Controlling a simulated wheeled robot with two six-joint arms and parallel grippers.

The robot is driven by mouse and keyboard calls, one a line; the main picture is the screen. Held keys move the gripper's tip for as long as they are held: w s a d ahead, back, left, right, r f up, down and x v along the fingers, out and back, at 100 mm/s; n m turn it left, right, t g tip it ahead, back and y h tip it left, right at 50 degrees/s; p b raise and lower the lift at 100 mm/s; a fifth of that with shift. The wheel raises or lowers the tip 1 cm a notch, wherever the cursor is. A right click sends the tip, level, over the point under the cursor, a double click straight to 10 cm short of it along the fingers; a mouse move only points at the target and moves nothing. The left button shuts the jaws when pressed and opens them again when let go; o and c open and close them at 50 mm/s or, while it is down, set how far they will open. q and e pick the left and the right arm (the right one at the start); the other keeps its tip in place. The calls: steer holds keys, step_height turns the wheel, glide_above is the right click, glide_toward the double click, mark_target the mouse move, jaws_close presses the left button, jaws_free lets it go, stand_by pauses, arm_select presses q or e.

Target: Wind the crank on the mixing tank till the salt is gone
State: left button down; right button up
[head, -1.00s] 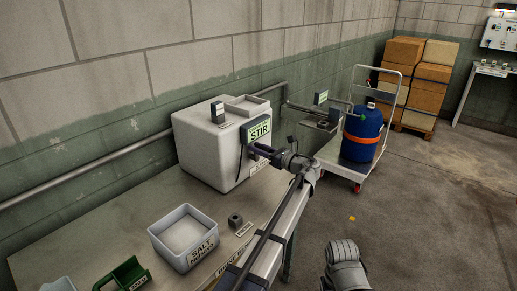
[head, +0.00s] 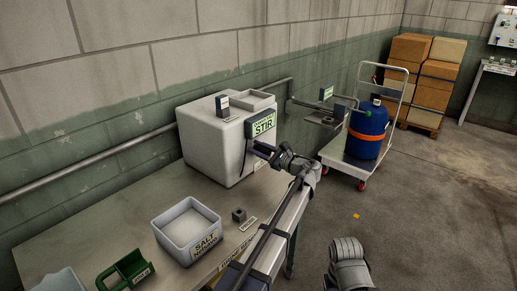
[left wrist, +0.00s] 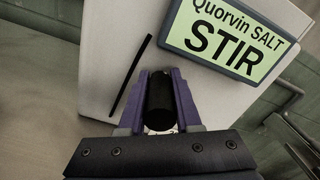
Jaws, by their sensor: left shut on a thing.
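The mixing tank (head: 208,150) is a white box on the bench, with a green "Quorvin SALT STIR" sign (head: 261,124) on its front. The sign also shows in the left wrist view (left wrist: 228,38). My left gripper (head: 262,151) is at the tank's front, below the sign. In the left wrist view its purple fingers are shut on a black cylindrical crank handle (left wrist: 159,98). A thin black bar (left wrist: 130,78) slants across the tank face left of the handle. The tank's inside and any salt in it are hidden.
A white salt tub (head: 180,245), a small dark block (head: 239,214) and a green scoop (head: 126,268) are on the bench (head: 120,222). A blue drum (head: 367,130) stands on a trolley behind, with stacked boxes (head: 425,80) beyond. The floor at right is mostly clear.

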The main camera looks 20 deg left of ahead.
mark_target(269, 153)
stand_by(0.4)
arm_select(q)
steer(key=c, duration=0.6)
jaws_free()
steer(key=shift+v, duration=3.9)
